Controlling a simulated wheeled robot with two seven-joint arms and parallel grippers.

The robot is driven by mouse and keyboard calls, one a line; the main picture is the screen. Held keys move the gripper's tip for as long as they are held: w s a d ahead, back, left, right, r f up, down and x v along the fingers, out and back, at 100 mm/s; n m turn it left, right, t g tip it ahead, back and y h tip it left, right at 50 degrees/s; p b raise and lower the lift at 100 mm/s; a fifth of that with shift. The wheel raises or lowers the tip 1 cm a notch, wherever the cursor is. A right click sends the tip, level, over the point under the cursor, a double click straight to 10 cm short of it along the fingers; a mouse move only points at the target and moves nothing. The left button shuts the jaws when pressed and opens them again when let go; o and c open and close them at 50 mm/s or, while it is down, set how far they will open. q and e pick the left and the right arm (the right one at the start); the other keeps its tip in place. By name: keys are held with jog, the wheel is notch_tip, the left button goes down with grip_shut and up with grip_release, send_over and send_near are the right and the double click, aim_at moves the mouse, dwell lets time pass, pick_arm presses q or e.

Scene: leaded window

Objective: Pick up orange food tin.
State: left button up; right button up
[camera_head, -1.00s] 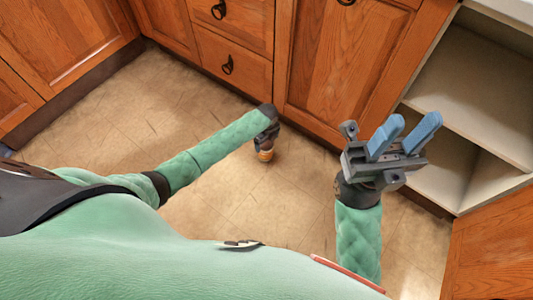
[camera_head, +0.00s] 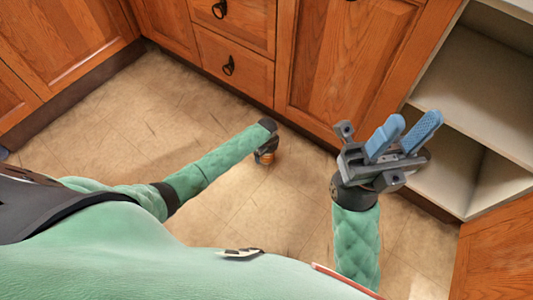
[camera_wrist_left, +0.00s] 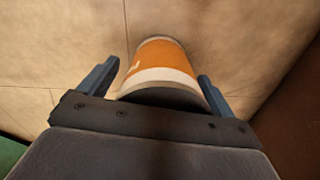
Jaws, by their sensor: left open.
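The orange food tin (camera_wrist_left: 158,62), orange with white bands, stands on the tiled floor in the left wrist view. Its near part is hidden behind my gripper body. My left gripper (camera_wrist_left: 155,82) is open, with one blue finger on each side of the tin. The right finger is close to the tin's side; I cannot tell whether it touches. In the head view the tin (camera_head: 265,158) shows only as a small orange patch below my left gripper (camera_head: 267,147). My right gripper (camera_head: 403,134) is raised, with its two blue fingers apart and nothing between them.
Wooden cabinets and drawers (camera_head: 235,62) line the back. An open cabinet with pale shelves (camera_head: 465,95) stands at the right, and a wooden door (camera_head: 497,255) is at the lower right. The tiled floor (camera_head: 125,125) is clear at the left.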

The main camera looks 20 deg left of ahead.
pick_arm(q)
jog(key=c, duration=1.4)
jog(key=shift+r, duration=0.1)
